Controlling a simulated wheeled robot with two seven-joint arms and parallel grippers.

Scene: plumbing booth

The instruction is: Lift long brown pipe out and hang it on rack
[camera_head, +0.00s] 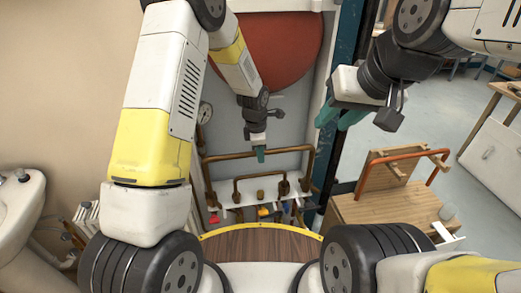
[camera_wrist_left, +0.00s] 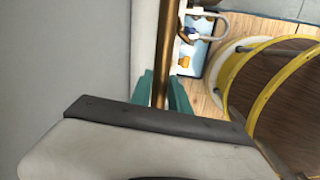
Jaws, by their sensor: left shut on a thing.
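The long brown pipe (camera_head: 287,150) spans the recess in the wall in the head view, with its ends bent down towards the white manifold. My left gripper (camera_head: 259,154) is shut on the middle of its top bar. In the left wrist view the pipe (camera_wrist_left: 166,50) runs between the teal fingers (camera_wrist_left: 162,95). The pipe's lower ends are close to the fittings; I cannot tell whether they touch. The wooden rack (camera_head: 385,171) stands on a wooden cabinet at right, with an orange pipe (camera_head: 404,153) on it. My right gripper (camera_head: 338,115) is raised, open and empty, left of and above the rack.
A shorter brown pipe (camera_head: 262,178) sits below the long one, above the white manifold (camera_head: 235,211) with coloured valve handles. A blue post (camera_head: 342,80) edges the recess. A sink (camera_head: 18,205) is at left.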

